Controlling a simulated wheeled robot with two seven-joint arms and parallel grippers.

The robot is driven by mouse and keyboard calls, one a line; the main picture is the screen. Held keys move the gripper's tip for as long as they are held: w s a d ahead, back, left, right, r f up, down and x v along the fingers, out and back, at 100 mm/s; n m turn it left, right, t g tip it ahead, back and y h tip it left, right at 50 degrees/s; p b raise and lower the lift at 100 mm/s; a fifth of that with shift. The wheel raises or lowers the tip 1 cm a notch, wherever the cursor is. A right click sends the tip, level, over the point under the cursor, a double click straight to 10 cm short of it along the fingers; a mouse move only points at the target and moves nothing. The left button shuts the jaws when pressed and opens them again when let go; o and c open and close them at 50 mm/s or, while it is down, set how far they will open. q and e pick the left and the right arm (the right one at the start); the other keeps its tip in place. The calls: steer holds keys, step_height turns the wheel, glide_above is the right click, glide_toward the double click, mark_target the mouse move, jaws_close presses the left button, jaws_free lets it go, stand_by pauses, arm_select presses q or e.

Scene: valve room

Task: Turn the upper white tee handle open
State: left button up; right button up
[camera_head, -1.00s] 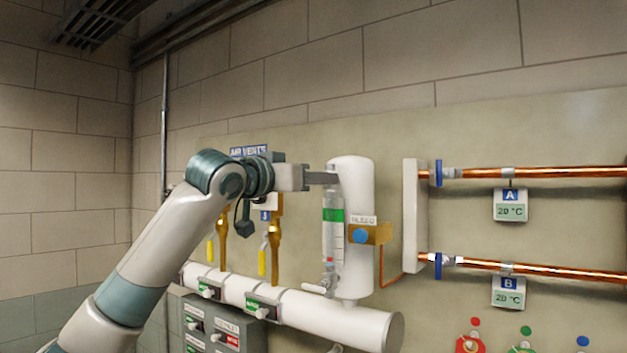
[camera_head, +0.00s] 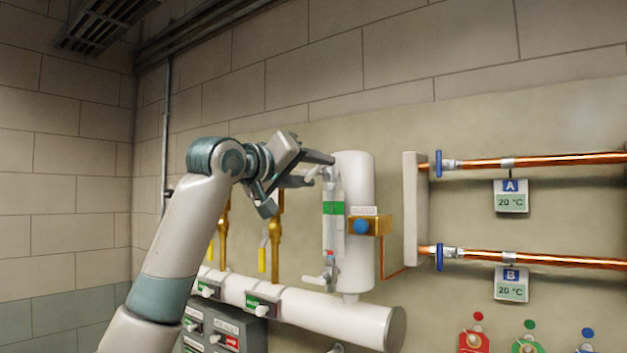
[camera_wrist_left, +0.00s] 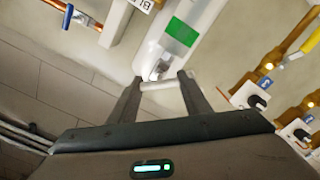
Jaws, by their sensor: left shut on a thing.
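The upper white tee handle (camera_head: 312,172) sits at the top of the clear sight tube (camera_head: 333,225) with a green band. It also shows in the left wrist view (camera_wrist_left: 163,85) as a short white bar. My left gripper (camera_head: 320,169) is shut on this handle, with one finger at each end of the bar. The gripper is rolled, one finger higher than the other in the head view. The lower white tee handle (camera_head: 314,281) is at the tube's bottom, clear of the gripper. My right gripper is not in view.
A white vertical cylinder (camera_head: 357,240) stands right behind the tube, with a brass block and blue knob (camera_head: 361,227) on it. Copper pipes (camera_head: 540,161) run along the right wall.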

arm_select(q)
steer(key=n+b, duration=0.1)
steer(key=n, duration=0.1)
steer(key=n+b, duration=0.2)
steer(key=n, duration=0.1)
steer(key=shift+f+n, duration=0.2)
steer(key=shift+n, duration=0.1)
steer(key=shift+n+b, duration=0.9)
steer(key=shift+n, duration=1.4)
steer(key=o, duration=1)
steer(key=shift+a, duration=0.1)
steer(key=shift+o, duration=0.2)
